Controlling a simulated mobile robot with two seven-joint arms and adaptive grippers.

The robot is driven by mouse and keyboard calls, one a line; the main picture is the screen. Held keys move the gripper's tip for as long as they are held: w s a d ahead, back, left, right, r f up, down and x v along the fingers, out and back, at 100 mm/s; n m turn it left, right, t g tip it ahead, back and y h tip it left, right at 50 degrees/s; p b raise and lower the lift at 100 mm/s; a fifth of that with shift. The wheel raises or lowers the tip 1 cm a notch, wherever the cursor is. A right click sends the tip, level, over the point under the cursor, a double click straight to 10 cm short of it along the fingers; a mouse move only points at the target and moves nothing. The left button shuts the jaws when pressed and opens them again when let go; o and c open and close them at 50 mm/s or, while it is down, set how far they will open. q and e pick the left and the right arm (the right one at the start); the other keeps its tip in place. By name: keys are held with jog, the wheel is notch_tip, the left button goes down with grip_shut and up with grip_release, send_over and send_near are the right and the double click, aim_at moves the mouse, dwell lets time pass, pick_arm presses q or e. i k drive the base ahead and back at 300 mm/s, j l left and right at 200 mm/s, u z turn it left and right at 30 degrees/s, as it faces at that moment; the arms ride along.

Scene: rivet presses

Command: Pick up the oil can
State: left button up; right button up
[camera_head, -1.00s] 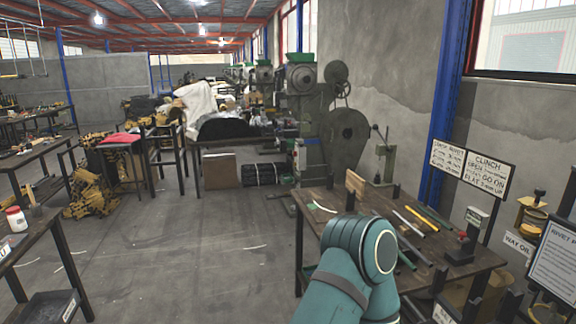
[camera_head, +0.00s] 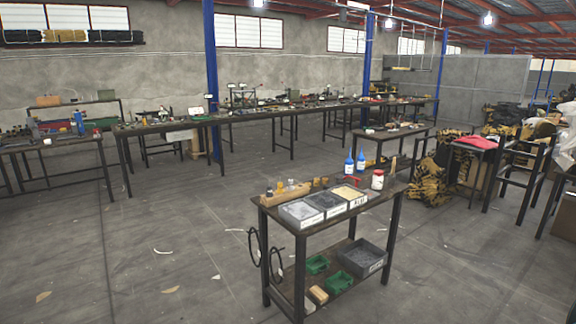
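I cannot make out an oil can for certain in the head view now. Two blue bottles with pale labels, one on the left (camera_head: 349,164) and one on the right (camera_head: 361,161), stand upright at the back of a dark work table (camera_head: 300,236). A white jar with a red lid (camera_head: 377,181) stands to their right on the same table. Neither of my grippers is in view, so their state is not shown.
The table top holds grey bins (camera_head: 301,212) and a wooden block (camera_head: 284,192) with small brass-coloured parts. Its lower shelf holds green trays (camera_head: 317,264) and a dark bin (camera_head: 362,257). Long benches (camera_head: 170,127) line the back. Floor left of the table is mostly clear.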

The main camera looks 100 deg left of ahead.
aim_at(348, 162)
jog(key=u, duration=2.75)
jog(key=z, duration=3.25)
jog(key=u, duration=3.1)
